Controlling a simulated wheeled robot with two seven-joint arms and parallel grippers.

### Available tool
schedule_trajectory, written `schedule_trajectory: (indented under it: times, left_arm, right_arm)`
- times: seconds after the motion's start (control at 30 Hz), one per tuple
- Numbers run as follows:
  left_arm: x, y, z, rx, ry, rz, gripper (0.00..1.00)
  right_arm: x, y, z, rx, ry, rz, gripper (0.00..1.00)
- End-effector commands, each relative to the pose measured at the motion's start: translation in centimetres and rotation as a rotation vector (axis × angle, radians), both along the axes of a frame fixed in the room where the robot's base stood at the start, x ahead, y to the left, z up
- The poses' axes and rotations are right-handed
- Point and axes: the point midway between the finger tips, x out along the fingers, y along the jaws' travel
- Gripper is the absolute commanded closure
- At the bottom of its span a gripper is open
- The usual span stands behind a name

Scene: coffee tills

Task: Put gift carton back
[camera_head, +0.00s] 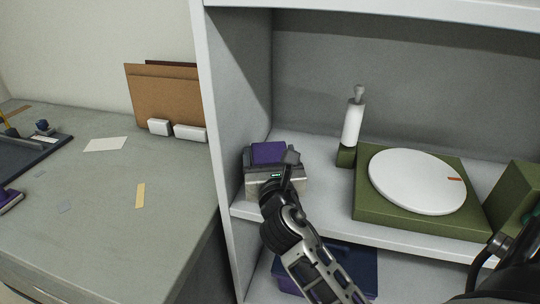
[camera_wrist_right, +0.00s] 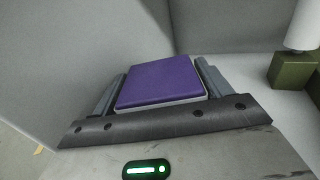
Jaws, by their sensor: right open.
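The gift carton (camera_head: 268,153), a small box with a purple top and pale edge, is at the left end of the shelf, near the side panel. My right gripper (camera_head: 272,163) reaches it from the front and hides much of it. In the right wrist view the purple carton (camera_wrist_right: 162,84) lies between the two grey fingers of my right gripper (camera_wrist_right: 160,85), one on each side. The fingers are open; whether they touch its sides I cannot tell. My left gripper is not in view.
A purple-blue box (camera_head: 352,262) sits on the lower shelf. A grey counter (camera_head: 100,215) with papers and brown folders (camera_head: 165,97) is left.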

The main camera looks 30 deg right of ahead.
Motion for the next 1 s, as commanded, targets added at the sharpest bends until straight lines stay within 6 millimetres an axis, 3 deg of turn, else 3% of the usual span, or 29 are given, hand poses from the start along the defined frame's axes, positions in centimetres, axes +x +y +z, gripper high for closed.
schedule_trajectory:
  times: [0.13,0.53,1.0]
  left_arm:
    - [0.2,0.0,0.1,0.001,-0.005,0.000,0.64]
    - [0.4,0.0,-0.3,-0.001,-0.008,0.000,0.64]
    - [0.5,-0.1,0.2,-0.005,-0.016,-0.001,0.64]
  right_arm:
    - [-0.7,0.4,0.2,0.000,0.002,0.001,0.23]
    - [-6.2,3.1,0.3,0.001,0.000,0.000,0.23]
    - [-6.7,3.4,0.4,0.000,-0.001,-0.001,0.23]
